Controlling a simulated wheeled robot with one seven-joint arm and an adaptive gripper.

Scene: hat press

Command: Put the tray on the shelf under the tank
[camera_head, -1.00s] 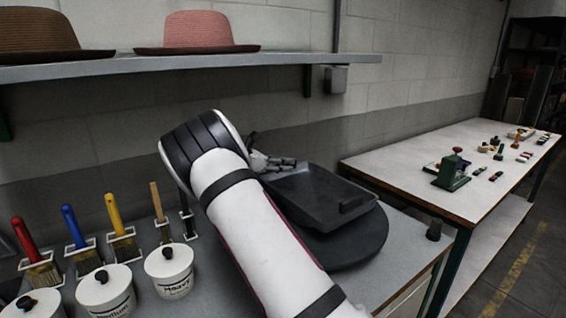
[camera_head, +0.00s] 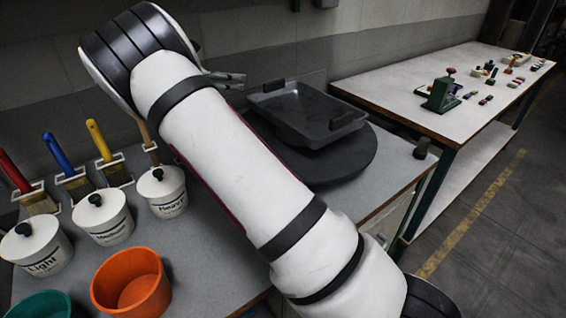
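The tray (camera_head: 310,135) is dark grey and shallow, with a raised black grip at its far left end and another at its right end. It rests on a round dark disc (camera_head: 355,165) on the grey workbench. My gripper (camera_head: 240,78) is just left of the tray's far grip, with a small gap in the picture between its fingertips and that grip. It holds nothing that I can see. Its fingers are small and seen side-on, so their opening is unclear. My arm covers the disc's left part. I cannot make out the tank or the shelf under it here.
White lidded pots (camera_head: 104,217), an orange bowl (camera_head: 131,285) and a teal bowl (camera_head: 40,305) stand at the left, before brushes in holders (camera_head: 75,185). A small dark knob (camera_head: 422,148) sits at the bench's right corner. A white table (camera_head: 415,85) with a green press (camera_head: 441,95) stands right.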

